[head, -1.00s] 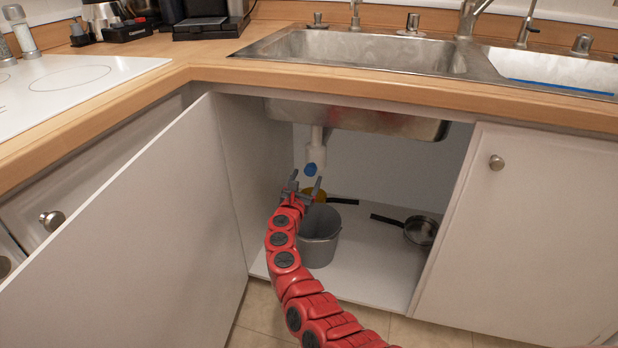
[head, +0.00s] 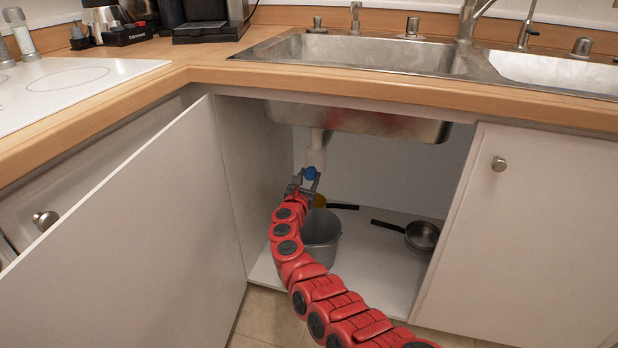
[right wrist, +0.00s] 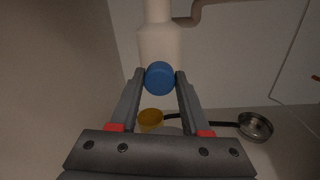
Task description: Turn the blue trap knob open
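The blue trap knob (head: 311,173) is on the white drain pipe (head: 316,158) under the sink, inside the open cabinet. My right gripper (head: 307,178) is reached into the cabinet with its tips at the knob. In the right wrist view the round blue knob (right wrist: 160,78) sits between the fingertips of my right gripper (right wrist: 160,74). The fingers are apart, one on each side of the knob, with a thin gap that looks clear. I cannot tell how deep the tips reach past it. My left gripper is not in view.
A grey bucket (head: 322,238) stands on the cabinet floor below the knob. A yellow pan (right wrist: 150,118) and a metal pan (head: 422,236) lie behind and to the right. The open cabinet door (head: 130,220) is at left, and the sink basin (head: 370,122) hangs above.

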